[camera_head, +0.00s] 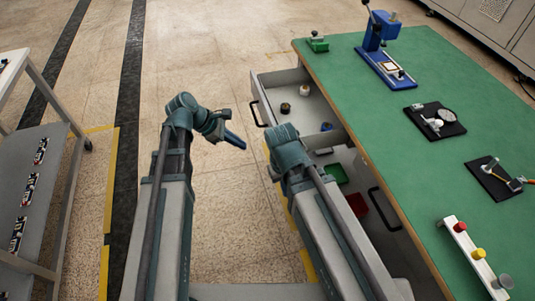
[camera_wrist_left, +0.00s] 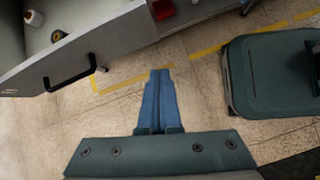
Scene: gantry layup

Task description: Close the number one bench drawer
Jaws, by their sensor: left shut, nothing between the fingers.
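The far bench drawer (camera_head: 293,76) stands pulled out from the bench's left side, with a dark bar handle (camera_head: 258,115). Several small items lie in it. In the left wrist view its pale front (camera_wrist_left: 115,42) and handle (camera_wrist_left: 70,76) are at upper left. A nearer drawer holding a green bin (camera_head: 335,174) and a red bin (camera_head: 357,205) is also open, partly hidden by my right arm. I cannot read any drawer number. My left gripper (camera_head: 236,141) is shut and empty, apart from the far drawer's handle; its fingers (camera_wrist_left: 160,78) point toward the floor. My right gripper is hidden.
The green bench top (camera_head: 400,150) carries a blue press (camera_head: 378,45), black trays and a strip with coloured knobs (camera_head: 475,252). A grey shelf rack (camera_head: 45,170) stands at left. The floor between rack and bench is clear beyond my arms.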

